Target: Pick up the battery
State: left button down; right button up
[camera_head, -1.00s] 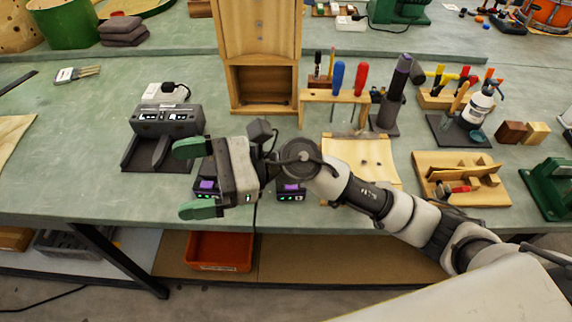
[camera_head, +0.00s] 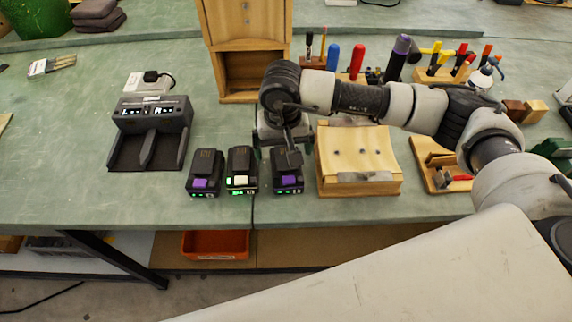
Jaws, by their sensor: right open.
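Three black batteries stand in a row near the front edge of the bench. The left battery (camera_head: 204,167) has a purple tab, the middle battery (camera_head: 241,164) a pale tab, and the right battery (camera_head: 288,184) a purple tab. Green lights show on their fronts. My right gripper (camera_head: 278,158) points down over the right battery, open, and partly covers its top. Its fingers are hard to make out against the dark battery, so I cannot tell whether they touch it. My left gripper is out of view.
A black charger (camera_head: 150,115) with two bays stands left of the batteries, with bare bench between. A wooden block (camera_head: 358,150) stands close on the right. A wooden cabinet (camera_head: 240,30) and a tool rack are behind. An orange bin (camera_head: 215,244) sits below the bench.

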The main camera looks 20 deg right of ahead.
aim_at(286, 161)
jog(key=f, duration=0.2)
jog(key=f+p, duration=0.1)
jog(key=s+f+p, duration=0.1)
jog(key=f, duration=0.1)
jog(key=shift+d+f, duration=0.25)
jog(key=shift+f, duration=0.05)
jog(key=shift+w+f, duration=0.15)
jog(key=shift+f, duration=0.1)
jog(key=c, duration=1.1)
jog(key=shift+r, duration=0.1)
jog(key=shift+c, duration=0.5)
jog(key=shift+r, duration=0.1)
